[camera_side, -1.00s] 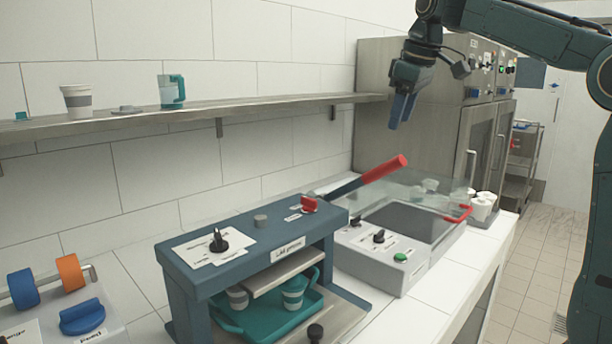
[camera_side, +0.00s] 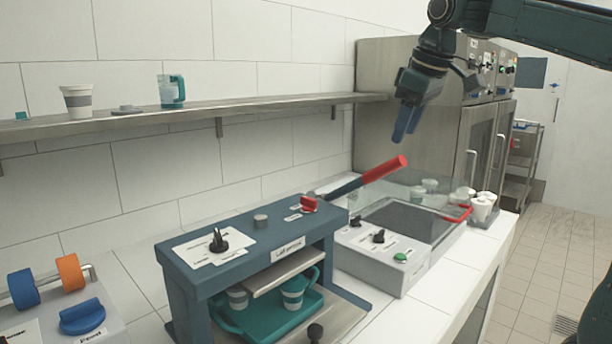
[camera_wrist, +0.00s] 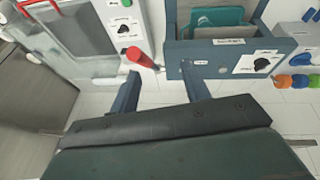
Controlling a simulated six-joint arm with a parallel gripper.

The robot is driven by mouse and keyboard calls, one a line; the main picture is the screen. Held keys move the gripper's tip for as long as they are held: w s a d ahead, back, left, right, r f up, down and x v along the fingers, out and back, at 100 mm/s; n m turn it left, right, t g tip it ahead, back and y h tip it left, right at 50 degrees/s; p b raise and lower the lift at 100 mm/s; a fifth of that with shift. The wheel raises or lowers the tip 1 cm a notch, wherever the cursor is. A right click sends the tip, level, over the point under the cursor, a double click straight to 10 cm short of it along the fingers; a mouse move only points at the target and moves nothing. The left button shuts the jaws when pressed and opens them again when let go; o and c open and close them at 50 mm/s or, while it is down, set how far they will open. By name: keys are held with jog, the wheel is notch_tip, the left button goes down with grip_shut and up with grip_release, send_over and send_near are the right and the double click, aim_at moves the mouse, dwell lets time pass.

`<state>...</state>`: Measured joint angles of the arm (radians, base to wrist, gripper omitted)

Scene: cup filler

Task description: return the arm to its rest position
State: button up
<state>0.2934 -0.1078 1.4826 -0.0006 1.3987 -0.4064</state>
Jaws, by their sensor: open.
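My gripper (camera_side: 405,128) hangs in the air in the side view, fingers pointing down, in front of the steel cabinet and above the clear-lidded machine. In the wrist view my gripper (camera_wrist: 158,84) shows its two fingers spread apart with nothing between them. The red-handled lever (camera_side: 385,170) lies below the fingers and apart from them. It also shows in the wrist view (camera_wrist: 140,56), beyond the fingertips.
A blue press frame (camera_side: 250,240) holds a teal tray (camera_side: 262,322) with cups. The grey machine (camera_side: 385,262) has a clear lid. A wall shelf (camera_side: 250,107) carries a cup (camera_side: 76,101) and a teal-handled jug (camera_side: 168,92). The steel cabinet (camera_side: 400,75) stands behind my gripper.

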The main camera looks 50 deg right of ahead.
jog(key=s+a+f, duration=0.5)
jog(key=s+f, duration=0.3)
jog(key=f, duration=0.1)
jog(key=s+a+f+m+t+y, duration=0.1)
jog(key=s+a+f, duration=0.4)
jog(key=s+f, duration=0.3)
jog(key=shift+s+a+f+t, duration=0.3)
jog(key=shift+s+f, duration=0.1)
jog(key=shift+f, duration=0.4)
jog(key=shift+c, duration=0.5)
